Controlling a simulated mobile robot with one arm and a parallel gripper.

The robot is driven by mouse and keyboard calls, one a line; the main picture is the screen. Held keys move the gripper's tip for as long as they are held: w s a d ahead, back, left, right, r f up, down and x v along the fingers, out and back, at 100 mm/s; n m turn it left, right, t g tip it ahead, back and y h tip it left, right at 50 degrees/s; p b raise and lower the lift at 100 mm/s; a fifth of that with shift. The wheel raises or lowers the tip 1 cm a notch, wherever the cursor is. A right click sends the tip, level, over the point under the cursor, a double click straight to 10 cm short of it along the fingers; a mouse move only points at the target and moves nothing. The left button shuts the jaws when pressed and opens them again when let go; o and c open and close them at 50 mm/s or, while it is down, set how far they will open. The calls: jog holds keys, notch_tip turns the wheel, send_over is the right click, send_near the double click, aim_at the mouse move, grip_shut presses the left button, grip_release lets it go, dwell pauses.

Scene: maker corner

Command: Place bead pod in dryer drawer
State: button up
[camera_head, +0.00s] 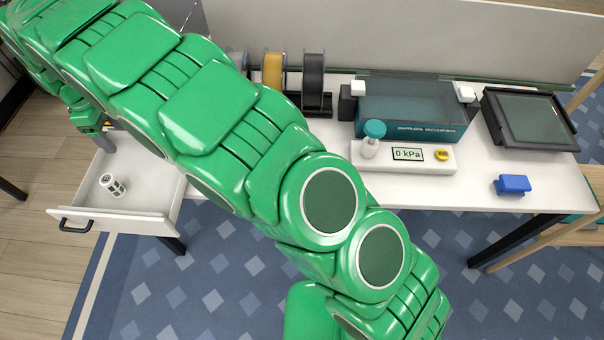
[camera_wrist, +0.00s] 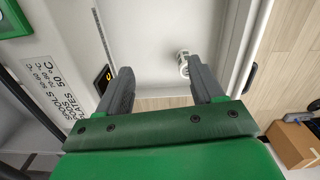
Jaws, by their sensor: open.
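The bead pod (camera_head: 113,185), a small white cylinder with dark markings, lies inside the pulled-out white drawer (camera_head: 150,216) at the left, apparently on its side. The pod also shows in the wrist view (camera_wrist: 184,62), just beyond the right finger, which hides part of it. My gripper (camera_wrist: 160,74) is open over the drawer, with nothing between its fingers and a gap to the pod. The dryer's labelled front (camera_wrist: 55,92) with a small display shows at the left of the wrist view.
The white table carries spools (camera_head: 273,70), a teal vacuum box (camera_head: 410,108), a pump unit reading 0 kPa (camera_head: 430,156), a blue block (camera_head: 513,185) and a dark-framed panel (camera_head: 530,120). A black drawer handle (camera_head: 75,226) faces front left. A cardboard box (camera_wrist: 290,142) stands on the floor.

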jog(key=w+d+r+m, duration=0.2)
jog(key=d+r+m, duration=0.15)
jog(key=d, duration=0.65)
jog(key=w+d+r+m, duration=0.2)
jog(key=w+d+r, duration=0.15)
jog(key=d, duration=0.75)
jog(key=w+d+r+m, duration=0.2)
jog(key=d+r, duration=0.3)
jog(key=d, duration=0.5)
jog(key=s+d+r+m, duration=0.15)
jog(key=s+d, duration=0.25)
jog(key=d, duration=0.4)
jog(key=s+d+r+m+g, duration=0.1)
jog(key=s+d+m, duration=0.2)
jog(key=s+d, duration=0.35)
jog(key=s+d+r+m, duration=0.1)
jog(key=s+d+m, duration=0.15)
jog(key=d, duration=0.75)
jog(key=s+d+f+m, duration=0.1)
jog(key=s+d, duration=0.3)
jog(key=s, duration=0.4)
jog(key=s+d+f+m, duration=0.2)
jog(key=s+d+m, duration=0.1)
jog(key=s, duration=0.5)
jog(key=shift+s+d+f+m+g, duration=0.25)
jog(key=shift+d+m+g, duration=0.15)
jog(key=shift+d, duration=0.2)
